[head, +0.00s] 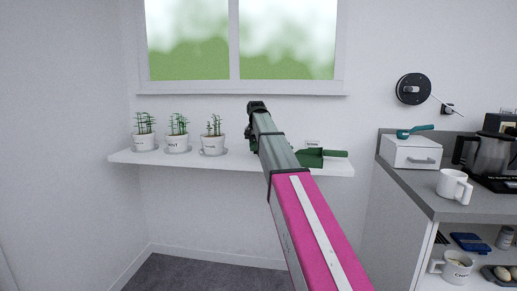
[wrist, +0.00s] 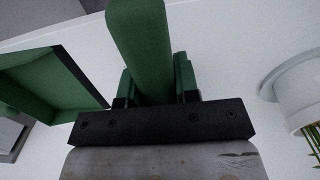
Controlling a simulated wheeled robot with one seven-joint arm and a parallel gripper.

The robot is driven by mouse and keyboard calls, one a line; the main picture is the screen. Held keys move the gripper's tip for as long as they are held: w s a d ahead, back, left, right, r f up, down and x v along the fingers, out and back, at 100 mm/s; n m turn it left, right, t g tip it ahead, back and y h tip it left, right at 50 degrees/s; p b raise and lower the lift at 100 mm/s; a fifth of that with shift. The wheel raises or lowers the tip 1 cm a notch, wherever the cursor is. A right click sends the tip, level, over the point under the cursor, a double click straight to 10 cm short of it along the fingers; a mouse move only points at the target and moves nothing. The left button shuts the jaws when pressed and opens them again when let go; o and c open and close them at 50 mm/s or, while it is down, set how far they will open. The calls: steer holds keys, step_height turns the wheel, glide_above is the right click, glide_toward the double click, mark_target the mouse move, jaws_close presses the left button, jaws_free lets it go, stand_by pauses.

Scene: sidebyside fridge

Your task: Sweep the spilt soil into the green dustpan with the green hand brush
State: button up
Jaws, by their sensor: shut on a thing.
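My gripper (wrist: 156,82) is shut on the green hand brush (wrist: 140,40), which shows between its fingers in the wrist view. In the head view my arm hides the gripper and most of the brush, over the white shelf (head: 235,162). The green dustpan (head: 313,158) lies on the shelf right of my arm, its handle pointing right. In the wrist view the dustpan (wrist: 45,80) is to the left of the brush, apart from it. I cannot make out any spilt soil; whether the brush touches the shelf is unclear.
Three white potted plants (head: 178,142) on saucers stand on the shelf to the left. One pot (wrist: 300,90) is close on the right in the wrist view. A counter (head: 440,196) at right bears a white box (head: 408,153), a teal scoop (head: 415,131) and a mug (head: 453,187).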

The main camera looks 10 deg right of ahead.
steer(key=shift+f, duration=1.65)
steer(key=shift+s+d, duration=0.3)
steer(key=shift+d, duration=0.5)
steer(key=shift+s+d, duration=0.25)
steer(key=shift+d, duration=0.5)
steer(key=shift+s+d+r, duration=0.1)
steer(key=shift+s+d, duration=0.2)
steer(key=shift+d, duration=0.5)
steer(key=shift+s+d+r, duration=0.1)
steer(key=shift+s+d, duration=0.15)
steer(key=shift+d, duration=0.5)
steer(key=shift+r, duration=1.5)
steer(key=shift+a, duration=0.1)
